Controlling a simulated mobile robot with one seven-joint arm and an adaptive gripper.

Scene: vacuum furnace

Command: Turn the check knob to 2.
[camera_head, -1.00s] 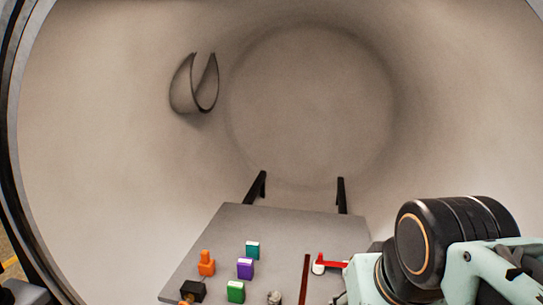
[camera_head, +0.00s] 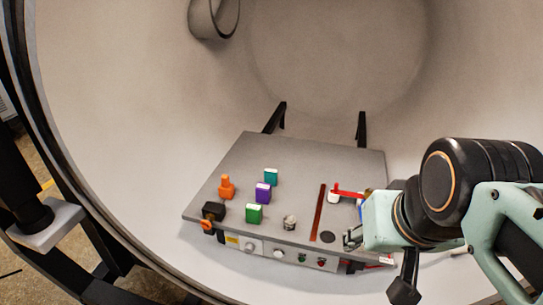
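A grey box (camera_head: 335,165) sits inside the round chamber. Its front face carries two pale round knobs, a left one (camera_head: 249,247) and a right one (camera_head: 278,253). I cannot read their labels or settings, and cannot tell which is the check knob. My gripper (camera_head: 352,238) is at the right front of the box, to the right of both knobs and apart from them. Its fingers are small in this view, so I cannot tell whether they are open or shut.
On the box top stand an orange piece (camera_head: 226,187), green (camera_head: 254,214), purple (camera_head: 263,193) and teal (camera_head: 270,177) blocks, a black block (camera_head: 213,211) and a metallic cylinder (camera_head: 290,223). A red-handled part (camera_head: 347,192) is near my arm. Small buttons (camera_head: 321,262) lie right of the knobs.

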